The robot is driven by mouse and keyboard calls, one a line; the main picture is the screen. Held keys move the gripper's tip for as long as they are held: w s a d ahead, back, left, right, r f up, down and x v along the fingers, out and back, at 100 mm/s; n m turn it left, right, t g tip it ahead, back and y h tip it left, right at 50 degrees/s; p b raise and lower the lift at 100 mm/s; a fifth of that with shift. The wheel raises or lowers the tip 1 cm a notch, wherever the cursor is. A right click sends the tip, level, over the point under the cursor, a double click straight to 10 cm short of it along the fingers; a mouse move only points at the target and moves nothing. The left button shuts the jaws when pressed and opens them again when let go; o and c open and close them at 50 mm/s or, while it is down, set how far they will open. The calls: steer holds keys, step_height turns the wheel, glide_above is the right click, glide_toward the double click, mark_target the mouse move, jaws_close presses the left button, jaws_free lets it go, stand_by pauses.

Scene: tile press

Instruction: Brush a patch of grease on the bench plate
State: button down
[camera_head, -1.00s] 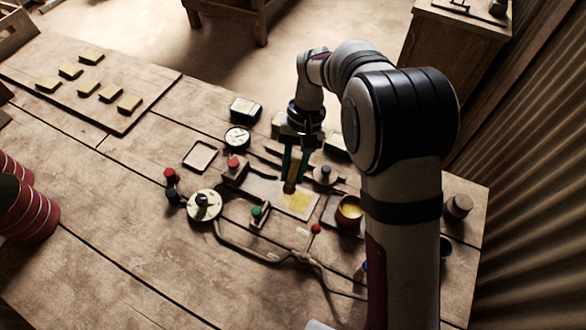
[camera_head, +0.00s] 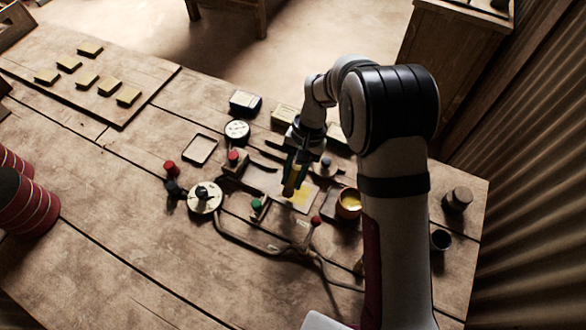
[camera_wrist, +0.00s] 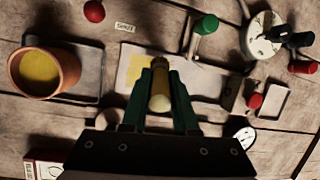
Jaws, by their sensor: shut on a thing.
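My gripper (camera_head: 298,165) is shut on a brush (camera_head: 293,182), which points down and slightly tilted over the bench plate. The wrist view shows the green fingers (camera_wrist: 160,100) on either side of the brush (camera_wrist: 160,92), its round end facing the camera. The pale bench plate (camera_wrist: 128,52) lies beneath, with a yellow grease patch (camera_wrist: 135,72) on it. The patch also shows in the head view (camera_head: 303,197), just right of the brush tip. The brush and fingers hide part of the plate. I cannot tell whether the bristles touch it.
An orange pot of yellow grease (camera_head: 349,203) stands right of the plate. A red knob (camera_head: 316,220), a green knob (camera_head: 256,204) and a round dial (camera_head: 237,131) stand close around it. Bare bench lies to the front left.

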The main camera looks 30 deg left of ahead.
mark_target(294, 169)
steer(key=shift+a+f, duration=0.6)
steer(key=shift+a, duration=0.25)
steer(key=shift+a+f, duration=0.1)
steer(key=shift+a, duration=1)
steer(key=shift+d, duration=1.95)
steer(key=shift+r, duration=4.05)
steer(key=shift+w, duration=0.1)
